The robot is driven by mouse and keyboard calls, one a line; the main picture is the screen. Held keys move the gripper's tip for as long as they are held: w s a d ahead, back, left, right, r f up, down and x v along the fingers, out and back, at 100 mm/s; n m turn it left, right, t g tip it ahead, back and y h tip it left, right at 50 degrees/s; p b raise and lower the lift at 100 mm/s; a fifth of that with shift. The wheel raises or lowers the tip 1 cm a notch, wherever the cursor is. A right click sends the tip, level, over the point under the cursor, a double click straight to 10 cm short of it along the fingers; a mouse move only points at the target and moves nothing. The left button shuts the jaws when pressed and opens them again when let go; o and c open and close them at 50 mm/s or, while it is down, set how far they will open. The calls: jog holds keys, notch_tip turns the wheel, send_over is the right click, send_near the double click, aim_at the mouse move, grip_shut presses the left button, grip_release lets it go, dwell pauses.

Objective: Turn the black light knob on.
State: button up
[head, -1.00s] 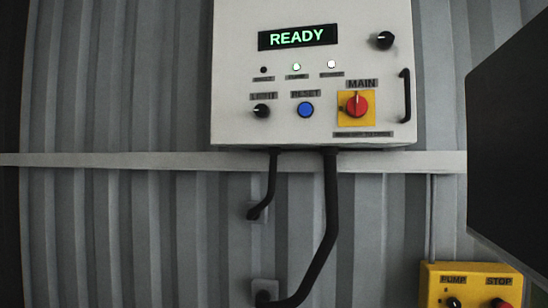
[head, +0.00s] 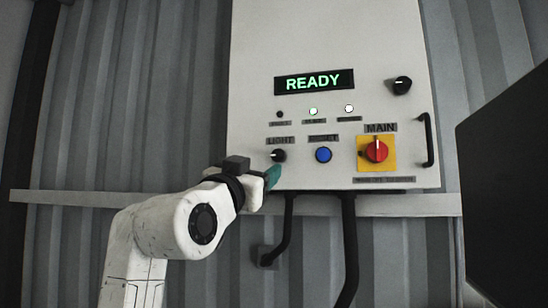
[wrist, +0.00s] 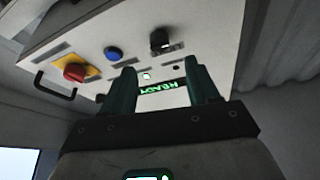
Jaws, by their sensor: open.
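The black light knob (head: 278,155) sits under its LIGHT label at the lower left of the pale control panel (head: 250,60). Its small white mark appears to point left. The knob also shows in the wrist view (wrist: 160,41), beyond the fingertips. My gripper (head: 272,177) is just below and left of the knob in the head view, with one teal finger visible. In the wrist view my gripper (wrist: 160,78) has its two teal fingers apart, with nothing between them. The fingers appear apart from the knob.
A blue reset button (head: 323,154) is right of the knob, then a red main switch (head: 376,150) on a yellow plate. The READY display (head: 314,82) and a second black knob (head: 401,85) are higher. A black handle (head: 427,140) is at the right.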

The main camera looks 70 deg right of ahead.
aim_at(277, 157)
jog(key=p+x, duration=0.2)
jog(key=x, duration=0.7)
jog(key=shift+p, duration=0.35)
jog(key=c, duration=1)
